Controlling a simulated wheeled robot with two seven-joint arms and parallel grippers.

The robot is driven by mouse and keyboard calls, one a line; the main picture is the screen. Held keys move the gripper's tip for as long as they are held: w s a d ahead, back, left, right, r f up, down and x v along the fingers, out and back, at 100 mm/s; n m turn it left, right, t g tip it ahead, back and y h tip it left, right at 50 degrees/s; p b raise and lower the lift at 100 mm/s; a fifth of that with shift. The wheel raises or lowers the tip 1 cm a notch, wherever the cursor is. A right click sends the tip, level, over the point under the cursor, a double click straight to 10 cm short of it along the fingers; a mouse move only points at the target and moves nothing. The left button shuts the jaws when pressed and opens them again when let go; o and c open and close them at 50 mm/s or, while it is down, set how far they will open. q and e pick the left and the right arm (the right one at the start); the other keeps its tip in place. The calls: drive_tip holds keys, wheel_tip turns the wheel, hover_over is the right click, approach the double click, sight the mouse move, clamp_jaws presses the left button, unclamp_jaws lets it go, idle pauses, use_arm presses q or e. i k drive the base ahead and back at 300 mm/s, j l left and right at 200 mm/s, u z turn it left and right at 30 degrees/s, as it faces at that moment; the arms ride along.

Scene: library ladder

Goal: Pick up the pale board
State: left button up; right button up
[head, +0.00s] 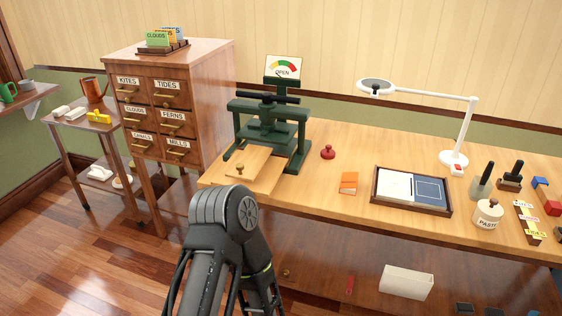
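A pale, nearly white flat board (393,185) lies in the left half of a dark-framed tray (411,209) on the workbench. A dark blue panel (431,192) with fine pale lines fills the tray's right half. Another light, tan wooden board (247,162) with a small brass knob lies at the foot of the green press, near the bench's left end. Neither of my grippers shows in the head view. Only a dark arm of mine rises at the bottom, left of centre, in front of the bench.
The green press (270,121) stands on the bench (330,215). A red knobbed stamp (328,152), an orange block (349,183), a white lamp (453,160) and a paste jar (488,214) stand around the tray. A drawer cabinet (150,105) is at left.

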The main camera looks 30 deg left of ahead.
sight(248, 163)
drive_tip(key=j+z, duration=0.3)
drive_tip(key=z, duration=0.2)
drive_tip(key=j+z, duration=0.3)
drive_tip(key=z, duration=0.2)
drive_tip(key=k+j+z, duration=0.1)
drive_tip(key=j+z, duration=0.15)
drive_tip(key=z, duration=0.2)
drive_tip(key=k+j+z, duration=0.2)
drive_tip(key=k+j, duration=0.2)
drive_tip(key=j, duration=0.35)
drive_tip(key=k+j+z, duration=0.25)
drive_tip(key=k+j, duration=0.25)
drive_tip(key=j, duration=0.2)
drive_tip(key=k+j+z, duration=0.2)
drive_tip(key=k+j, duration=0.3)
drive_tip(key=j, duration=0.15)
